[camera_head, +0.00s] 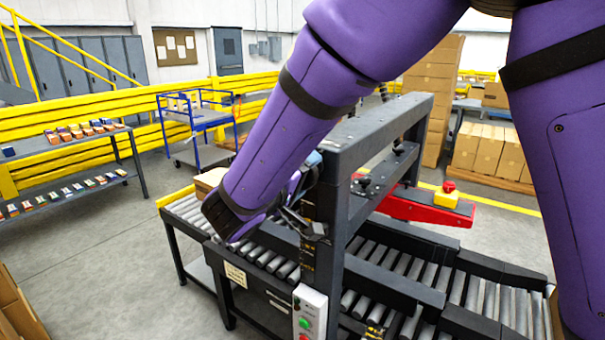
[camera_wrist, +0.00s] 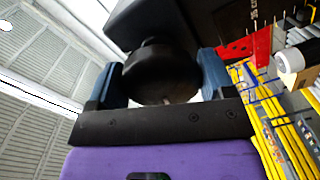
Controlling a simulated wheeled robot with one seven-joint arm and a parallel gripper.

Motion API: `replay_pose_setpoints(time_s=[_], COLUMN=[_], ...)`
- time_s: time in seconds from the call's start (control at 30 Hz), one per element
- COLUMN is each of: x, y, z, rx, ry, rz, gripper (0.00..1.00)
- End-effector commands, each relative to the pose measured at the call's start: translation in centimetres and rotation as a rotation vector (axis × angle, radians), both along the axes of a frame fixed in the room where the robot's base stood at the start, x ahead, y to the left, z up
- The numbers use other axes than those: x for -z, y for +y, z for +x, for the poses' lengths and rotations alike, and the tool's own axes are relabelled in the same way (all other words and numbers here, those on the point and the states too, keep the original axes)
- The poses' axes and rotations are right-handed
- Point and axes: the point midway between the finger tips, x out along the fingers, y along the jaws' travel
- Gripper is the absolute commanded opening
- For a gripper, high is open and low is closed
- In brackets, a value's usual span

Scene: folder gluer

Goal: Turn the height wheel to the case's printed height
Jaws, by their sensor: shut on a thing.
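The height wheel (camera_wrist: 152,78) is a dark round knob below a dark housing in the wrist view. My gripper (camera_wrist: 163,68) is shut on it, with one blue finger on each side. In the head view the wheel is hidden and only bits of my gripper (camera_head: 312,160) show beside the machine's upright, behind my purple arm. The machine's dark grey frame (camera_head: 385,115) stands over the roller line. Small yellow marks (camera_head: 307,250) show on its near post, too small to read. A brown case (camera_head: 209,181) is partly visible on the left rollers; no printed height is readable.
A control box (camera_head: 309,312) with green and red buttons is on the machine's near side. A red arm (camera_head: 420,206) with a yellow-and-red stop button (camera_head: 449,188) lies beyond the frame. Open floor (camera_head: 90,240) lies left, before a shelf of small boxes (camera_head: 75,190).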

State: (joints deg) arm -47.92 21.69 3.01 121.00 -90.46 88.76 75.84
Motion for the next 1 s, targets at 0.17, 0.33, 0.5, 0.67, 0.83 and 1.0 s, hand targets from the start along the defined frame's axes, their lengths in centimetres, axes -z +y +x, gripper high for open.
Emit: replay_pose_setpoints(time_s=[0.17, 0.33, 0.5, 0.67, 0.83, 1.0], x=[0.20, 0.21, 0.23, 0.23, 0.19, 0.13], y=[0.06, 0.05, 0.07, 0.06, 0.05, 0.04], z=[-0.09, -0.09, -0.10, -0.10, -0.07, -0.05], rx=[-0.002, -0.002, -0.002, -0.002, -0.001, -0.001], ry=[-0.025, -0.035, -0.037, -0.036, -0.037, -0.038], rz=[0.036, 0.051, 0.053, 0.052, 0.051, 0.052], gripper=[0.52, 0.52, 0.52, 0.52, 1.00, 1.00])
